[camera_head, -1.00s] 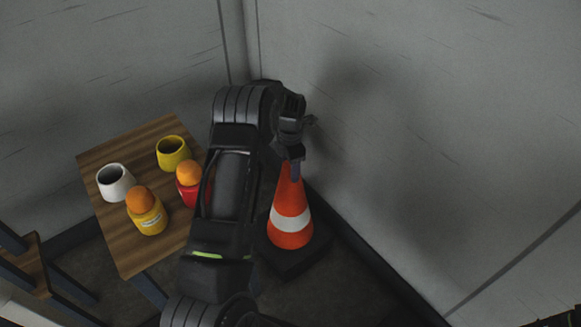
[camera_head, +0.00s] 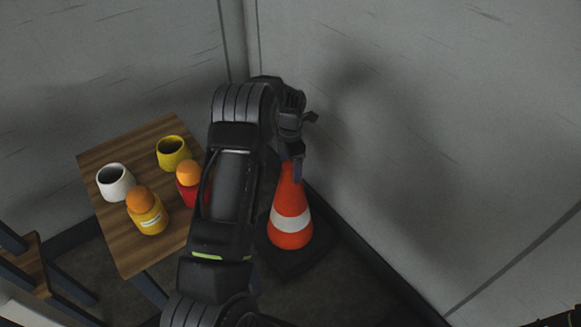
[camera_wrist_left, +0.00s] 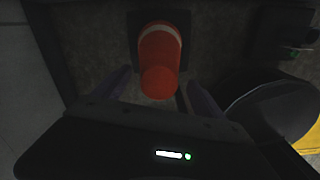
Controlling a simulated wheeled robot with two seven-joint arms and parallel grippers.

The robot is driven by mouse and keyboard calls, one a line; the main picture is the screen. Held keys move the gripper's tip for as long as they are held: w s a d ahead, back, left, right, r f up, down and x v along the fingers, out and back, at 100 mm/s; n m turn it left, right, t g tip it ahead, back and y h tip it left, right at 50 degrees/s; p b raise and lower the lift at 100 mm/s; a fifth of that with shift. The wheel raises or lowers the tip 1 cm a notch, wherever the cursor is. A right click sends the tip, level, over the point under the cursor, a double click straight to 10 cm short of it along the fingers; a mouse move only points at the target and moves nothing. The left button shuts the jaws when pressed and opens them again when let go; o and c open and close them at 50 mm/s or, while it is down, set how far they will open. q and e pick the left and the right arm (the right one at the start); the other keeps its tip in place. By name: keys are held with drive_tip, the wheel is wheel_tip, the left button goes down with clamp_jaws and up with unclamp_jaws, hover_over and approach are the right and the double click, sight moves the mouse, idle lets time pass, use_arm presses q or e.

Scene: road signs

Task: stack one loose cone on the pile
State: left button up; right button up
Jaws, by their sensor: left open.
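An orange cone (camera_head: 291,228) with a white band and a dark square base stands upright on the floor near the wall corner. I cannot tell whether it is one cone or several nested. My left gripper (camera_head: 295,166) is at its top, pointing down, and partly covers the tip. In the left wrist view, the cone (camera_wrist_left: 160,62) shows from above. Its tip lies between the two open fingers of the left gripper (camera_wrist_left: 157,88), with space on both sides. No other cone is clear in view. My right gripper is not clearly in view.
A wooden table (camera_head: 118,231) on the left holds a white cup (camera_head: 115,183), a yellow cup (camera_head: 173,154), and yellow and red pots with orange balls. A wooden stool (camera_head: 35,262) is at the lower left. Grey walls (camera_head: 440,120) stand close behind and right of the cone.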

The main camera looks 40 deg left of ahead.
use_arm(q)
wheel_tip(320, 180, up, 6)
drive_tip(key=shift+r+p, duration=0.25)
drive_tip(key=shift+p, duration=0.1)
drive_tip(key=shift+f, duration=0.1)
idle(0.8)
